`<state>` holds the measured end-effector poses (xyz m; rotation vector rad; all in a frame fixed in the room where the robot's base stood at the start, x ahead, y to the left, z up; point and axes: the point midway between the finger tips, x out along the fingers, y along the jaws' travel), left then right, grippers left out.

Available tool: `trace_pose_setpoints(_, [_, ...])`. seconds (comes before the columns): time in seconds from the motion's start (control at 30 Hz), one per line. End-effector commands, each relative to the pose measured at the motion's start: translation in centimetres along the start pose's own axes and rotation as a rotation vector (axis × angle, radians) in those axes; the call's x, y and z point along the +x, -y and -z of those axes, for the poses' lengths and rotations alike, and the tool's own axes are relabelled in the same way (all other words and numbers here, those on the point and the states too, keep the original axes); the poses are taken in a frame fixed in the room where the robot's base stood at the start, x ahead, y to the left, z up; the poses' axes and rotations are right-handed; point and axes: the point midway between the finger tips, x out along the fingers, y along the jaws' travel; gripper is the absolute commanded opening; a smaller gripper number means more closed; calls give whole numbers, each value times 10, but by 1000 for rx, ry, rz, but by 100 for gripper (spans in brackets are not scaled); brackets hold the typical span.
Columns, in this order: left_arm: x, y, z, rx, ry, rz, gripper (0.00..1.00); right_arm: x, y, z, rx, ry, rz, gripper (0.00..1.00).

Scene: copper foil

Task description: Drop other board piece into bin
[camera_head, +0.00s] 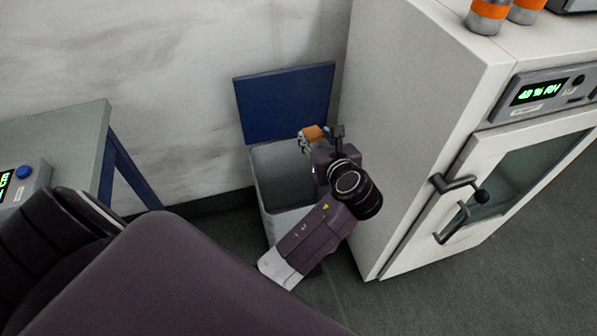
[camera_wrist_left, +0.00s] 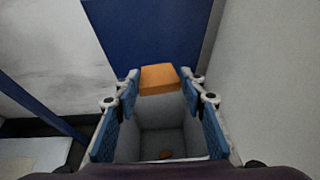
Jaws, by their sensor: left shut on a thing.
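My left gripper (camera_head: 312,139) is over the open bin (camera_head: 267,190) and is shut on an orange-copper board piece (camera_head: 313,132). In the left wrist view the piece (camera_wrist_left: 159,79) sits between the blue-padded fingertips, above the bin's grey inside (camera_wrist_left: 160,118). A small orange-brown piece (camera_wrist_left: 166,155) lies on the bin floor, partly cut off from view. The bin's blue lid (camera_head: 287,103) stands open against the wall. My right gripper is not in view.
A white cabinet (camera_head: 405,130) with a humidity display and dark handles stands close to the right of the bin. A grey table (camera_head: 75,135) with blue legs stands at the left. Orange-banded containers (camera_head: 490,12) stand on the cabinet top.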

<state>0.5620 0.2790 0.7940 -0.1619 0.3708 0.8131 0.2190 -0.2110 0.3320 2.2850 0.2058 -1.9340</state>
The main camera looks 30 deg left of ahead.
Motion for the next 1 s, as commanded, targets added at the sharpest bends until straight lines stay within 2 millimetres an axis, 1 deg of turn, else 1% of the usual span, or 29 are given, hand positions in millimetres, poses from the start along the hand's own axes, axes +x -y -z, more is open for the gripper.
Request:
trace_pose_setpoints(0.03, [28, -3, 34, 5, -1, -1, 16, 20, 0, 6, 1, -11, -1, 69])
trace_pose_setpoints(0.1, [56, -6, 59, 7, 0, 4, 16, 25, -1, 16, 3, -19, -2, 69])
trace_pose_setpoints(0.2, [92, -12, 92, 7, -1, 7, 16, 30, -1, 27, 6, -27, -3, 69])
trace_pose_setpoints(0.3, [119, -17, 118, 7, -1, 10, 16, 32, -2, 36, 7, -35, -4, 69])
trace_pose_setpoints(0.4, [137, -22, 134, 5, 0, 11, 16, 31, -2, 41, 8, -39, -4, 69])
trace_pose_setpoints(0.5, [146, -25, 143, 5, 1, 11, 16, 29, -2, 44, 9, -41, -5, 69])
trace_pose_setpoints(0.67, [151, -27, 147, 3, 1, 10, 16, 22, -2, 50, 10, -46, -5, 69])
trace_pose_setpoints(0.83, [152, -26, 151, 3, 1, 10, 16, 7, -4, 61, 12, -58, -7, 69])
trace_pose_setpoints(1.0, [154, -26, 156, 3, 1, 11, 16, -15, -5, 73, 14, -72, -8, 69])
